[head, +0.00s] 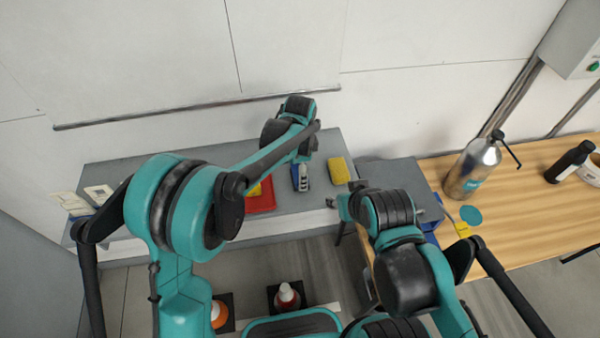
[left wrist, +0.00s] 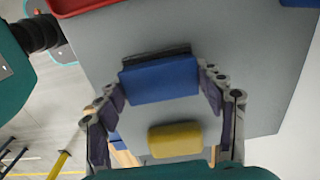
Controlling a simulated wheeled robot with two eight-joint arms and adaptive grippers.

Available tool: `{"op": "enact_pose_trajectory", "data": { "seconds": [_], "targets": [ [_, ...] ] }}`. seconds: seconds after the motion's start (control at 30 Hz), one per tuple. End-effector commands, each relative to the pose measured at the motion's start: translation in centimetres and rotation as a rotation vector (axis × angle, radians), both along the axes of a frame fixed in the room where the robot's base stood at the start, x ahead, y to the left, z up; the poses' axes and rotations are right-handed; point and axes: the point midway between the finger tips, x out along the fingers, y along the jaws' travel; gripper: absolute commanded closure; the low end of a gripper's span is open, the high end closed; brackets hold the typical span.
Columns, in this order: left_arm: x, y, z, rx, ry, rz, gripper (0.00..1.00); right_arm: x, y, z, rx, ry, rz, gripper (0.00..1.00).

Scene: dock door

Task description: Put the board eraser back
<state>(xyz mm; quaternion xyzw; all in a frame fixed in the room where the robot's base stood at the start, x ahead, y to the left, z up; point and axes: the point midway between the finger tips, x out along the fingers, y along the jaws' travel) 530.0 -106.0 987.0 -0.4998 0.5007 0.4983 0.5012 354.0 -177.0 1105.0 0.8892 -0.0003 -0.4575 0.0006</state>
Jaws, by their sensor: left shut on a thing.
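The board eraser is a blue block with a dark felt face (left wrist: 158,82). In the left wrist view it sits between the two fingers of my left gripper (left wrist: 165,95), which is shut on it. In the head view my left gripper (head: 301,177) is over the grey table, with a little blue of the eraser showing beside the pale fingers. I cannot tell whether the eraser touches the table. The whiteboard (head: 285,45) is on the wall behind, with a thin rail (head: 190,111) along its lower edge. My right gripper (head: 347,196) is right of the left one; its jaw state is unclear.
A yellow block (head: 338,170) lies on the grey table (head: 225,150), right of my left gripper. A red tray (head: 262,197) is to the left, partly behind my arm. A metal bottle (head: 473,168) stands on the wooden table (head: 515,215). Cones (head: 287,297) stand on the floor.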

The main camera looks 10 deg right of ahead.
Motion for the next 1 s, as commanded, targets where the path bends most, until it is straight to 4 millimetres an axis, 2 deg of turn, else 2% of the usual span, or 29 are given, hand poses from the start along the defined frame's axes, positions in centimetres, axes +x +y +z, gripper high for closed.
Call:
{"op": "enact_pose_trajectory", "data": {
  "seconds": [0.03, 0.07, 0.1, 0.13, 0.43, 0.57, 0.67, 1.0],
  "targets": [
    [0.0, 0.0, -0.3, 0.0, 0.0, 0.0, 0.55, 0.0, 0.0, -0.2, 0.0, 0.0, 0.0, 0.6],
    [0.0, 0.0, -0.2, 0.0, 0.0, 0.0, 0.27, 0.0, 0.0, -0.2, 0.0, 0.0, 0.0, 0.6],
    [0.0, 0.0, -0.2, 0.0, 0.0, 0.0, 0.16, 0.0, 0.0, -0.2, 0.0, 0.0, 0.0, 0.6],
    [0.0, 0.0, -0.2, 0.0, 0.0, 0.0, 0.11, 0.0, 0.0, -0.1, 0.0, 0.0, 0.0, 0.6],
    [0.0, 0.0, -0.1, 0.0, 0.0, 0.0, 0.11, 0.0, 0.0, -0.1, 0.0, 0.0, 0.0, 0.6],
    [0.0, 0.0, 0.7, 0.0, 0.0, 0.0, 0.11, 0.0, 0.0, 0.3, 0.0, 0.0, 0.0, 0.6],
    [0.0, 0.0, 2.4, 0.0, 0.0, 0.0, 0.11, 0.0, 0.0, 0.6, 0.0, 0.0, 0.0, 0.6],
    [-0.1, 0.0, 9.7, 0.0, 0.0, 0.0, 0.11, 0.0, 0.0, 2.2, 0.0, 0.0, 0.0, 0.6]
  ]
}}
